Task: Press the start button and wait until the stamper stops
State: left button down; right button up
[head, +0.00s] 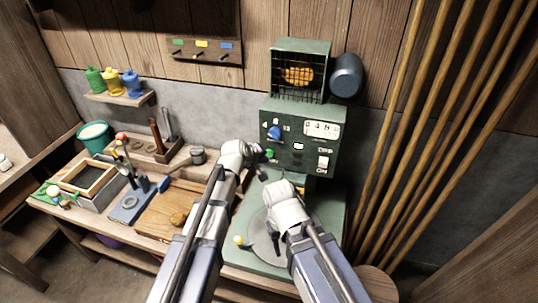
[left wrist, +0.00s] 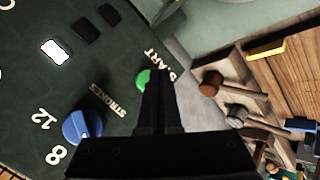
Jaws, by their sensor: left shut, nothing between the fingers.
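The stamper is a green machine (head: 325,195) with an upright control panel (head: 318,112) and a round plate (head: 262,240) on its base. The green start button (head: 269,154) is at the panel's lower left; it also shows in the left wrist view (left wrist: 142,78), partly behind my fingers. My left gripper (head: 262,149) is shut and empty, its tips at the button; whether they touch it I cannot tell. My right gripper (head: 276,238) is over the round plate, mostly hidden by its own wrist. The moving part of the stamper is largely covered by my arms.
The panel has a blue strokes knob (head: 274,132), a small lit white square (head: 299,146), a counter (head: 322,129) and a white switch (head: 323,162). Tools and a wooden board (head: 160,212) lie left on the bench. Long wooden poles (head: 425,120) stand at right.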

pick_arm(q)
jog(key=shift+w, duration=0.1)
jog(key=shift+w+d, duration=0.15)
jog(key=shift+w, duration=0.15)
